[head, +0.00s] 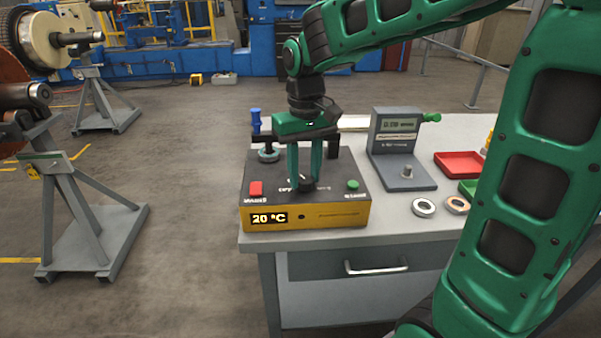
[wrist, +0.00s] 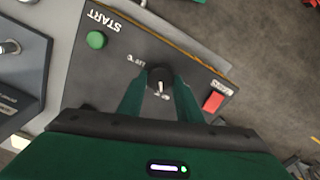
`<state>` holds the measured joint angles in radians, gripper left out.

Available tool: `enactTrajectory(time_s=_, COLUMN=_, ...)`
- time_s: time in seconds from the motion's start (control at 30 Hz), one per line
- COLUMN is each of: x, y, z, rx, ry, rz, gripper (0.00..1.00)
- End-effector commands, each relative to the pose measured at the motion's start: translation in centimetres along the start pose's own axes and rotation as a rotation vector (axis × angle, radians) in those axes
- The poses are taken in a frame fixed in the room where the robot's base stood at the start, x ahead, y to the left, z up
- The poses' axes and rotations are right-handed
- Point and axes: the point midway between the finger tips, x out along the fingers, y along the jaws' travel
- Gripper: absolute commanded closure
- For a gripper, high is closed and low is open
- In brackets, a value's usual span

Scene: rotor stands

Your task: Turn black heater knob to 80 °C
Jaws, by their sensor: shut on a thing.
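The black heater knob (wrist: 160,79) sits on the dark top panel of the heater (head: 285,215), and a pale pointer mark shows on it in the wrist view. My gripper (head: 306,183) reaches straight down from above, with its two green fingers shut on the knob, one on each side. In the head view the knob (head: 307,185) shows between and below the fingertips. The heater's yellow front has a display (head: 269,219) that reads 20 °C. Part of the dial scale around the knob is hidden by the fingers.
A green START button (head: 352,185) and a red button (head: 256,188) flank the knob. A blue-handled part (head: 256,122) stands at the heater's back left. A grey gauge stand (head: 402,150), metal rings (head: 424,207) and a red tray (head: 460,164) are to the right on the bench.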

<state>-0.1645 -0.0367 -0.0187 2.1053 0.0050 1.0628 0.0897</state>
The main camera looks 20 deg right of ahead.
Motion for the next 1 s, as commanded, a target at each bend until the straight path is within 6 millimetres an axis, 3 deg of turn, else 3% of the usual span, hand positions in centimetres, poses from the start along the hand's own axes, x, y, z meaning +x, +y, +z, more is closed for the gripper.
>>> enactTrajectory(time_s=0.67, x=-0.34, y=0.11, z=-0.47, rx=0.072, ry=0.016, rz=-0.001, gripper=0.9)
enactTrajectory(time_s=0.7, x=-0.34, y=0.11, z=-0.47, rx=0.072, ry=0.016, rz=-0.001, gripper=0.66)
enactTrajectory(time_s=0.77, x=-0.31, y=0.12, z=-0.41, rx=0.072, ry=0.014, rz=-0.001, gripper=0.51)
enactTrajectory(time_s=1.0, x=-0.16, y=0.06, z=-0.21, rx=0.069, ry=0.008, rz=-0.001, gripper=0.49)
